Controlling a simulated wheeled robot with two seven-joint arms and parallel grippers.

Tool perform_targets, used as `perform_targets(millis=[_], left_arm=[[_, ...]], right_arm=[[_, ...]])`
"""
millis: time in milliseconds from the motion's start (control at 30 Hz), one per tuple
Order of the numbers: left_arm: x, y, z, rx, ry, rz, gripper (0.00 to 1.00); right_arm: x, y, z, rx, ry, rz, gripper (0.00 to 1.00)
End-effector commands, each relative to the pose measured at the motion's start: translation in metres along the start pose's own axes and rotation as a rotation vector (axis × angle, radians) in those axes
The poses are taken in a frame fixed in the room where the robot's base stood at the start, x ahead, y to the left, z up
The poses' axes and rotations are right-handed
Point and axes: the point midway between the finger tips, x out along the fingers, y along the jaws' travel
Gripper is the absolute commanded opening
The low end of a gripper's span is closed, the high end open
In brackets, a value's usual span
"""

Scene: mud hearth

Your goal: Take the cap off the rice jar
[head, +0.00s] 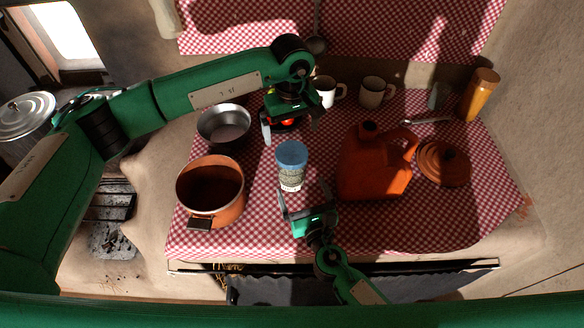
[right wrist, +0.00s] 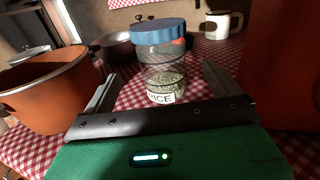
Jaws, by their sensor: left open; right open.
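The rice jar (head: 291,176) is a clear jar with a label, standing upright on the checked cloth. Its blue cap (head: 292,153) is on top. In the right wrist view the jar (right wrist: 165,75) stands ahead, with its cap (right wrist: 157,31) on and the label partly reading "ICE". My right gripper (head: 307,197) is open at the near side of the jar, low, its fingers (right wrist: 158,90) pointing towards the jar from either side. My left gripper (head: 292,130) is open above and behind the jar, apart from the cap, fingers pointing down.
An orange pot (head: 228,205) and a metal bowl (head: 225,126) stand left of the jar.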

Motion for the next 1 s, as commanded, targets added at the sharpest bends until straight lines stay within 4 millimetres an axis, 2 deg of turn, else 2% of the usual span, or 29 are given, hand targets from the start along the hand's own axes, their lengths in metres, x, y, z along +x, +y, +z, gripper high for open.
perform_targets(millis=[33,300,500,700,1000], left_arm=[[0.0,0.0,0.0,0.0,0.0,0.0,1.0],[0.0,0.0,0.0,-0.001,-0.001,0.001,1.0],[0.0,0.0,0.0,0.0,-0.001,0.001,1.0],[0.0,0.0,0.0,-0.001,-0.001,0.001,1.0],[0.0,0.0,0.0,0.0,-0.001,0.001,1.0]], right_arm=[[0.012,0.0,0.001,-0.001,-0.003,-0.002,0.94],[0.065,0.0,0.001,0.0,-0.002,-0.001,0.94],[0.095,-0.001,0.0,-0.001,-0.001,-0.002,0.94],[0.109,0.0,0.001,0.001,-0.001,-0.001,0.94],[0.11,0.0,0.0,0.001,0.0,-0.001,0.94]])
